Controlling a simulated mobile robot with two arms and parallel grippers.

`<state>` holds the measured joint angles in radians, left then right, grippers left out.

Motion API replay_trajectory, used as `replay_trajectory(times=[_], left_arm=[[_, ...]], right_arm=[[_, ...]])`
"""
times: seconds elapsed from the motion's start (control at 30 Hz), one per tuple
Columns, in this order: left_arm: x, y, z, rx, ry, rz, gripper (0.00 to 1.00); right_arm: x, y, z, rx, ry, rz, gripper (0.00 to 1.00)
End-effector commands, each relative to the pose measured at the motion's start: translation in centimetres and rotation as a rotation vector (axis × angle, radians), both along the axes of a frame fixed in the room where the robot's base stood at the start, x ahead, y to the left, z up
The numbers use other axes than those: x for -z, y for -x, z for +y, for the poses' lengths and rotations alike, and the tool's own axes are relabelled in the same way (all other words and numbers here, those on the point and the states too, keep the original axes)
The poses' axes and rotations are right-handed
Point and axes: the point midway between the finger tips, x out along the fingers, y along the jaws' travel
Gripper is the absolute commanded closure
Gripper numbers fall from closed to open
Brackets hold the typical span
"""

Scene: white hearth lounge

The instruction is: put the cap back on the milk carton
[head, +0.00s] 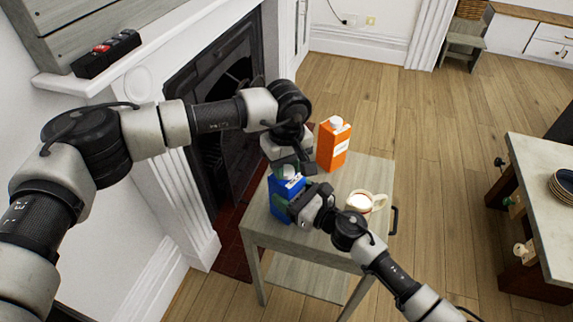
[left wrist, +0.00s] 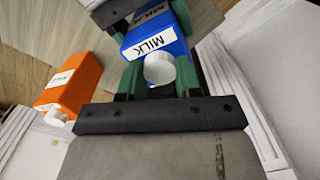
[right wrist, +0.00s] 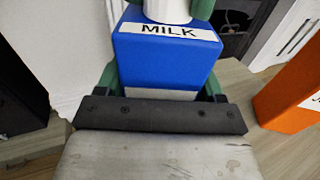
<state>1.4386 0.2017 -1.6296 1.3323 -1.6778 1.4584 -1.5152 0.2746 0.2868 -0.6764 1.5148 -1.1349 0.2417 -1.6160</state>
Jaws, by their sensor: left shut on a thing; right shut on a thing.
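The blue milk carton (head: 284,203) stands upright on the small grey table (head: 262,238), its MILK label showing in the left wrist view (left wrist: 150,42) and right wrist view (right wrist: 165,55). My right gripper (head: 299,204) is shut on the carton's body from the side. My left gripper (head: 287,168) is above the carton's top, its green fingers shut on the white cap (left wrist: 159,69). In the right wrist view the white cap (right wrist: 167,9) is at the carton's top, at the spout. Whether it is fully seated cannot be told.
An orange juice carton (head: 334,146) stands behind on the same table. A mug (head: 367,201) with pale contents stands to the right of the milk. The white fireplace (head: 170,160) rises close on the left. A counter with plates (head: 545,165) is at the far right.

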Motion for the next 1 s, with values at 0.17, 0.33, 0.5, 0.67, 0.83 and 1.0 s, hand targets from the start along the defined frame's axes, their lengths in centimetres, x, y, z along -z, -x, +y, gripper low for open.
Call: replay_trajectory(times=[0.17,0.33,0.5,0.67,0.83,1.0], left_arm=[[0.0,-0.1,0.0,0.381,-0.001,-0.003,0.88],[0.0,-0.1,0.0,0.523,0.0,-0.003,0.88],[0.0,-0.1,0.0,0.521,0.0,-0.003,0.52],[0.0,-0.1,0.0,0.521,0.0,-0.002,0.4],[0.0,-0.1,-0.1,0.521,0.0,-0.001,0.4],[-1.1,-0.1,-0.1,0.521,0.0,-0.003,0.4]], right_arm=[[0.0,0.0,0.0,0.0,0.0,0.0,0.98],[0.0,0.0,0.0,0.0,0.0,0.0,0.98],[0.0,0.0,0.0,-0.001,0.0,0.0,0.98],[0.0,0.0,0.0,-0.001,0.0,0.0,0.98],[0.0,0.0,0.0,-0.001,0.0,0.0,0.98],[0.0,0.0,0.0,-0.001,0.0,0.0,0.98]])
